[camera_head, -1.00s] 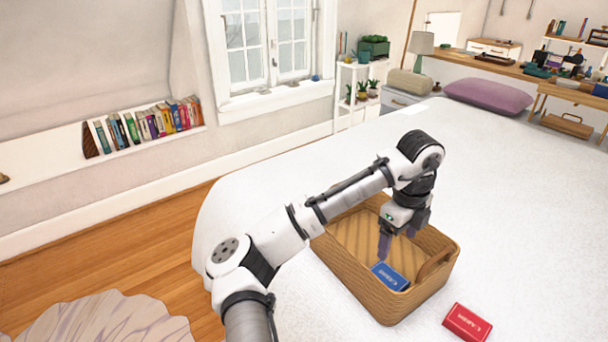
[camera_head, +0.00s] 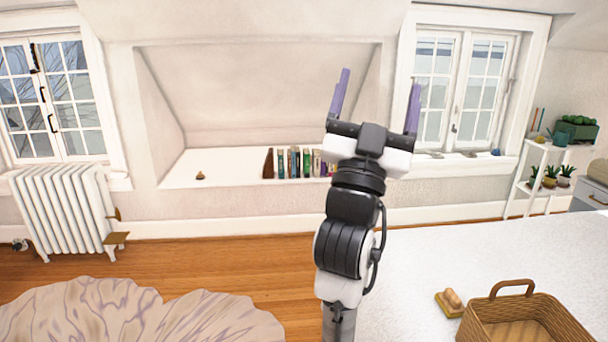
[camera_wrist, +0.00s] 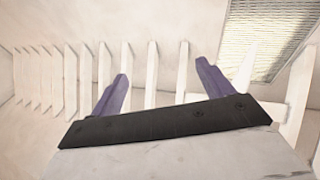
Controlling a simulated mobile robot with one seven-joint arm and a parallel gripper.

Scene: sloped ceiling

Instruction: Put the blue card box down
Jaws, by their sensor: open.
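My gripper (camera_head: 375,100) is raised high in the head view, with its two purple fingers pointing up and spread wide apart. Nothing is between them. The wrist view also shows the open, empty fingers (camera_wrist: 160,88) against pale walls and slats. The blue card box is not visible in either present view. The wicker basket (camera_head: 477,328) stands on the white bed (camera_head: 410,270) at the lower right of the head view, partly cut off by the frame. The part of its inside that shows looks bare. My gripper is far above and left of the basket.
A wooden brush-like object (camera_head: 450,302) lies on the bed left of the basket. Books (camera_head: 295,163) stand in the wall niche behind my arm. A white radiator (camera_head: 65,210) is at the left, and a rug (camera_head: 130,315) covers the floor at the lower left.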

